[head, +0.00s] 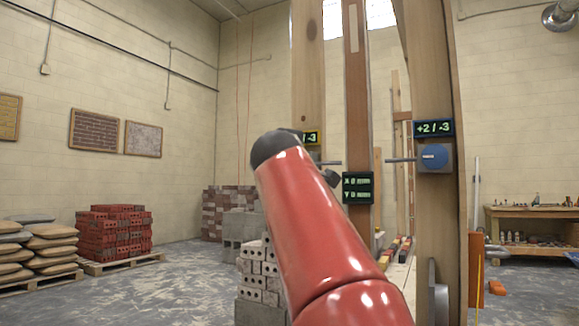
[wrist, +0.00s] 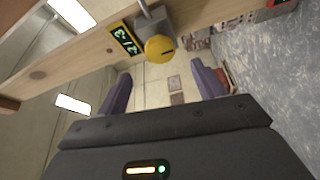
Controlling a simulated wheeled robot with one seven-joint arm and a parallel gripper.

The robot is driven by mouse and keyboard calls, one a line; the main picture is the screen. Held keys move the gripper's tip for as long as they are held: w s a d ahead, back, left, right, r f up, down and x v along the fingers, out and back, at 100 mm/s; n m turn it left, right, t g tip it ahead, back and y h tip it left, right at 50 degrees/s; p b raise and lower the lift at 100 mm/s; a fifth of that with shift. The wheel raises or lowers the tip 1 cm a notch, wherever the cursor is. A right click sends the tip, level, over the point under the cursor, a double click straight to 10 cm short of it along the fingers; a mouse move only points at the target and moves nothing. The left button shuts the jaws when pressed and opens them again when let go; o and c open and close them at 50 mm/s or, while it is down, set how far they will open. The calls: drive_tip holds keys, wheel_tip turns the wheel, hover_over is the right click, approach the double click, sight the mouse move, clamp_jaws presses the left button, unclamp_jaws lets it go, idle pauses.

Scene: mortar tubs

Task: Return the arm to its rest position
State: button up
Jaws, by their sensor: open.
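My gripper (wrist: 161,70) shows in the wrist view as two purple fingers spread wide apart, with nothing between them. Beyond the fingertips is a yellow round knob (wrist: 160,48) on a grey block, fixed to a wooden beam. I cannot tell how near the fingers are to it. In the head view my red arm rises across the middle, and I cannot make out the gripper there.
Behind my arm stand pale brick stacks (head: 262,272). Red bricks (head: 113,232) and sacks (head: 50,243) sit at left, a workbench (head: 533,212) at right. Floor at left front is clear.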

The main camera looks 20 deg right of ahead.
drive_tip(key=s+f+m+g+y, duration=0.2)
drive_tip(key=s+f+y, duration=0.1)
drive_tip(key=f, duration=0.7)
drive_tip(key=s+f+m+g+y, duration=0.2)
drive_tip(key=s+f, duration=0.1)
drive_tip(key=f, duration=0.7)
drive_tip(key=s+a+f+m+g+y, duration=0.1)
drive_tip(key=s+a+f+m+g, duration=0.1)
drive_tip(key=s+a+f, duration=0.2)
drive_tip(key=s+a+f+m+g+y, duration=0.2)
drive_tip(key=s+a+f, duration=0.3)
drive_tip(key=s+f, duration=0.5)
drive_tip(key=s+a+f+m+g+y, duration=0.1)
drive_tip(key=s+a+f, duration=0.3)
drive_tip(key=f, duration=1.3)
drive_tip(key=s+m+g, duration=0.1)
drive_tip(key=s, duration=0.3)
drive_tip(key=shift+a+f+g, duration=0.3)
drive_tip(key=shift+f, duration=0.05)
